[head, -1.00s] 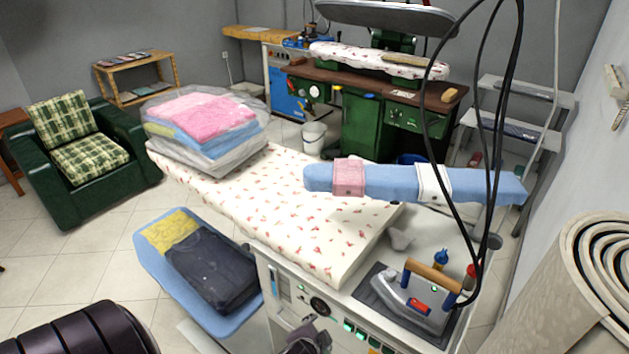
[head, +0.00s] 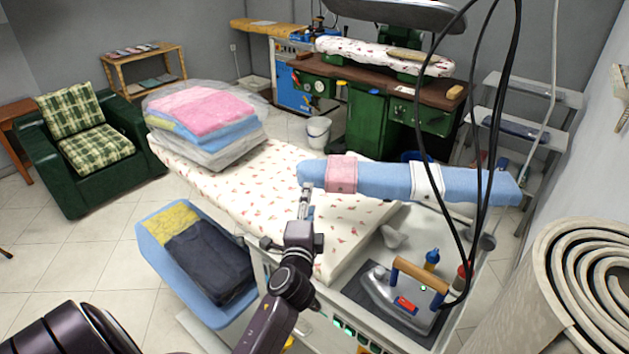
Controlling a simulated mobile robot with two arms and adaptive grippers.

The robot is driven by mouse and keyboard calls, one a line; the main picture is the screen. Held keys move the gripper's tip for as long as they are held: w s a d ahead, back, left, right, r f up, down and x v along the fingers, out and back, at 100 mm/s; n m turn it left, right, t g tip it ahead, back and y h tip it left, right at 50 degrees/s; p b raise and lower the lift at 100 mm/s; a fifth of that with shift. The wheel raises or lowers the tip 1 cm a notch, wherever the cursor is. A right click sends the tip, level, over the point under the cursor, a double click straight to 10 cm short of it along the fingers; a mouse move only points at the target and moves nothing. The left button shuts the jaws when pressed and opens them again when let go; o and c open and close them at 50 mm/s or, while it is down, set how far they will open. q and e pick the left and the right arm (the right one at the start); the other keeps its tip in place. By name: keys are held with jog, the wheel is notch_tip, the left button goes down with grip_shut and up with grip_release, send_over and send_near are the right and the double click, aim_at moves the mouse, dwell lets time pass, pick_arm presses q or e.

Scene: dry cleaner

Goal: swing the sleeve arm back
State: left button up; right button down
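The sleeve arm (head: 386,181) is a long, narrow, blue padded board above the right part of the flower-print ironing board (head: 255,175). Its rounded free end points left and its other end is at the right. A pink cuff (head: 341,174) and a white cuff (head: 427,183) are wrapped around it. My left gripper (head: 306,190) is at the lower edge of the free end, left of the pink cuff. I cannot tell whether it touches the sleeve arm, and its finger gap is not clear. My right gripper is not in view.
An iron (head: 405,296) rests on a dark pad below the sleeve arm, beside small bottles (head: 432,259). Black cables hang in front of the sleeve arm's right part. Bagged folded laundry (head: 205,125) lies on the board's left end. A blue tray (head: 160,247) holds dark clothes.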

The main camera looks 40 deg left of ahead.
aim_at(315, 182)
pick_arm(q)
jog(key=shift+m+t, duration=0.3)
jog(key=shift+m, duration=0.2)
jog(key=shift+w+d+r+p+x, duration=0.1)
jog(key=shift+d+p+x, duration=0.05)
jog(key=shift+x, duration=1.3)
jog(key=shift+w+d+r+p+x, duration=0.1)
jog(key=shift+p+x, duration=0.1)
jog(key=shift+x, duration=1.2)
jog(key=shift+d+r+p+x, duration=0.1)
jog(key=shift+d+p+x, duration=0.05)
jog(key=shift+x, duration=1.3)
jog(key=shift+c, duration=0.4)
grip_shut()
